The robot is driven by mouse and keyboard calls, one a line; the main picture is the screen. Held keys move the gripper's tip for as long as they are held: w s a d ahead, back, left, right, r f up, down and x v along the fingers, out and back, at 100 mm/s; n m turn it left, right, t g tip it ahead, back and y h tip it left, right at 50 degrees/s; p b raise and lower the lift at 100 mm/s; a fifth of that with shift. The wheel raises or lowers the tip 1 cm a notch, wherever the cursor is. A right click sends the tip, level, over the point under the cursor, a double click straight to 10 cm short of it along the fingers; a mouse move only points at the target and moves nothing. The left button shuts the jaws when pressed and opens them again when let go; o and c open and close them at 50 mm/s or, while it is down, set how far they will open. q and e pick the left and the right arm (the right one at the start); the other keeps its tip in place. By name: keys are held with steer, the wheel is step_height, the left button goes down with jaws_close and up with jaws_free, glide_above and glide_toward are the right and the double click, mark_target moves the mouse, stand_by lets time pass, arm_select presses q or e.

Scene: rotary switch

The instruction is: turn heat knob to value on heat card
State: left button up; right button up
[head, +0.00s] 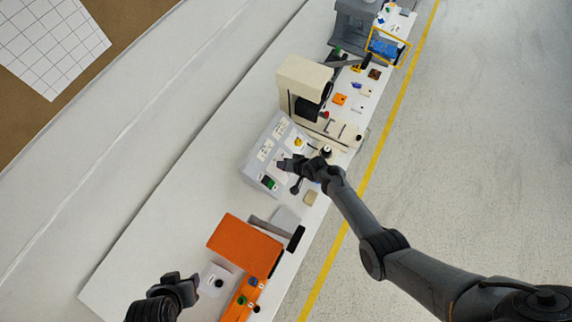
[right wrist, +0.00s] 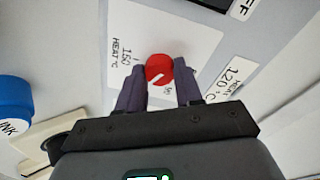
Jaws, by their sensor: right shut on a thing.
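The red heat knob (right wrist: 159,68) sits on a white panel in the right wrist view, with a short white mark near its lower edge. A printed scale beside it reads "HEAT °C" and "150" (right wrist: 125,57); a small figure below the knob is hard to read. The heat card (right wrist: 234,80) at the right reads "HEAT 120 °C". My right gripper (right wrist: 160,64) is shut on the knob, one finger on each side. In the head view my right gripper (head: 284,164) is over the grey control panel (head: 254,172) and hides the knob. My left gripper (head: 180,284) is at lower left, its jaws unclear.
A cream machine (head: 305,75) stands just beyond the panel. An orange box (head: 240,243) stands on the near side. A blue ink cap (right wrist: 12,105) is left of my right gripper in the wrist view. Bare table (head: 160,220) lies to the left.

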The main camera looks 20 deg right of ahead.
stand_by(0.4)
steer(key=o, duration=1)
steer(key=shift+s+d+r, duration=0.1)
steer(key=shift+s+r, duration=0.1)
steer(key=shift+r, duration=0.15)
steer(key=p+v, duration=0.3)
steer(key=v, duration=0.7)
